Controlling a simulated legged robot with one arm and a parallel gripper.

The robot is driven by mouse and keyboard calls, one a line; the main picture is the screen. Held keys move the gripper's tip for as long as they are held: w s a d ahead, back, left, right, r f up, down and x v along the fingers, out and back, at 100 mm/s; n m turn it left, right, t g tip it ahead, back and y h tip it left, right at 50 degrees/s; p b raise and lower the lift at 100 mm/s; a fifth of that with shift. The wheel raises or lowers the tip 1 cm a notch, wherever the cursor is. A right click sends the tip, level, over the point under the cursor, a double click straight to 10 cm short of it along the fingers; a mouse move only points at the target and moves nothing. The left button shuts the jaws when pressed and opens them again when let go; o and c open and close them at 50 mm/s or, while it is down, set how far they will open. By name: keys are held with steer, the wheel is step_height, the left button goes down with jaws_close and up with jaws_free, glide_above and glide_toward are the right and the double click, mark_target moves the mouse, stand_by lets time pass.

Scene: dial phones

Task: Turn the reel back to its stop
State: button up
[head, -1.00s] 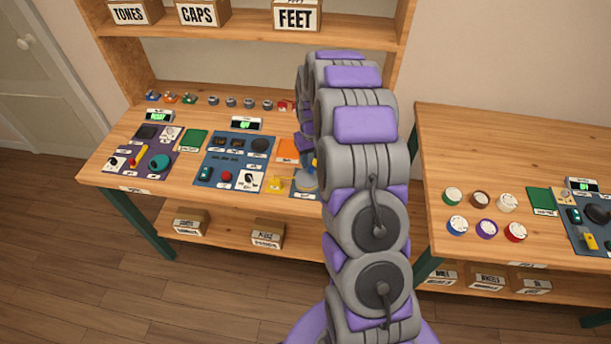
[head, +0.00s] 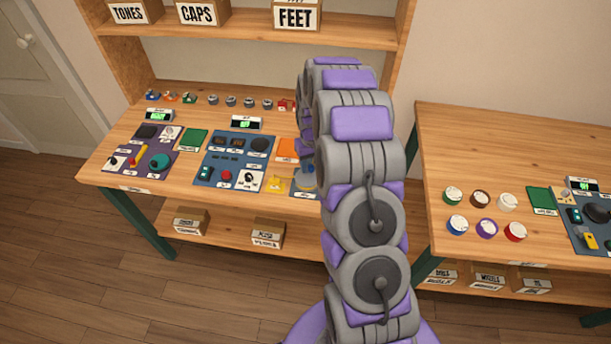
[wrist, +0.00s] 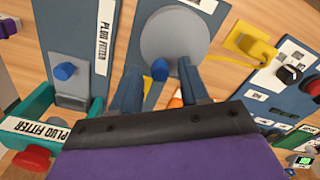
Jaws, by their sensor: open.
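The reel (wrist: 178,32) is a round grey disc on a dark blue panel in the wrist view, with a blue peg (wrist: 160,69) near its rim. My gripper (wrist: 158,80) is open, its two blue-grey fingers spread at the disc's near edge, one on each side of the peg. I cannot tell whether either finger touches the peg or disc. In the head view a small part of the reel (head: 304,181) shows beside my arm, which hides the rest and my gripper.
In the wrist view, a blue knob (wrist: 65,71) on a grey plate and a teal frame with a red knob (wrist: 32,158) stand left. A yellow fixture (wrist: 250,44) is right. In the head view, control boards crowd the left bench; a second bench stands right.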

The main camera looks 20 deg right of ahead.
steer(key=shift+f, duration=0.5)
steer(key=shift+r+p, duration=0.15)
steer(key=shift+p, duration=0.15)
steer(key=c, duration=0.6)
